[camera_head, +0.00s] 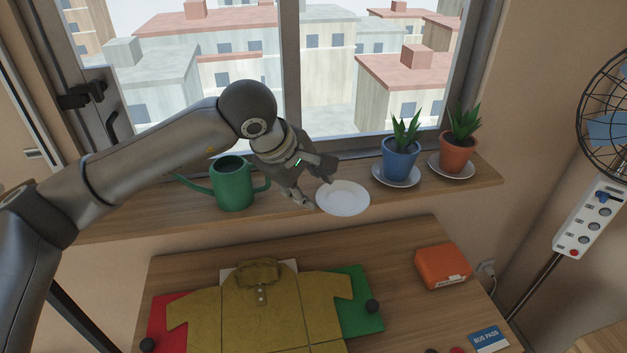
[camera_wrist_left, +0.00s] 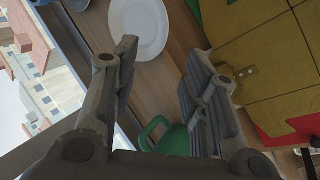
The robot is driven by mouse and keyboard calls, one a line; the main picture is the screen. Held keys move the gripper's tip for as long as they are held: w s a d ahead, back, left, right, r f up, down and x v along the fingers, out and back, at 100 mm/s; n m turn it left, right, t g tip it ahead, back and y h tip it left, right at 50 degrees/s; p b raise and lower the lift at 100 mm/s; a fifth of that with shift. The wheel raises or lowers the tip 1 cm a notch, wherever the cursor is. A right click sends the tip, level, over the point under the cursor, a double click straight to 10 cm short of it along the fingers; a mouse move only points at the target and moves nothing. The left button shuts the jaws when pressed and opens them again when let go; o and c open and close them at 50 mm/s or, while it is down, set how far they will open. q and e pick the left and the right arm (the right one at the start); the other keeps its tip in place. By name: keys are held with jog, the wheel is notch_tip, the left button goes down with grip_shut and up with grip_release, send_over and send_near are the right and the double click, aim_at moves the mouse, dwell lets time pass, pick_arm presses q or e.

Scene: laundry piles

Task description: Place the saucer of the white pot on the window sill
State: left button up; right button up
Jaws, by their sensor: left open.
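A white saucer (camera_head: 343,198) lies flat on the wooden window sill (camera_head: 275,205), near its front edge, left of the blue pot. It also shows at the top of the left wrist view (camera_wrist_left: 140,25). My left gripper (camera_head: 318,190) is just left of the saucer, low over the sill. Its fingers (camera_wrist_left: 163,55) are spread with nothing between them, and the saucer lies beyond the tips. I cannot tell whether a fingertip touches the rim. No white pot is in view. My right gripper is not in view.
A green watering can (camera_head: 232,185) stands left of my gripper. A blue pot (camera_head: 399,165) and a terracotta pot (camera_head: 458,155) stand on saucers to the right. Below, the table holds a yellow shirt (camera_head: 255,310) and an orange box (camera_head: 443,266). A fan (camera_head: 610,115) stands far right.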

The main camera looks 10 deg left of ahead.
aim_at(330, 209)
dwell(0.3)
pick_arm(q)
jog(key=p+x, duration=0.3)
jog(key=x, duration=0.7)
jog(key=shift+w+d+f, duration=0.1)
jog(key=shift+d+f, duration=0.1)
jog(key=shift+f, duration=0.1)
grip_shut()
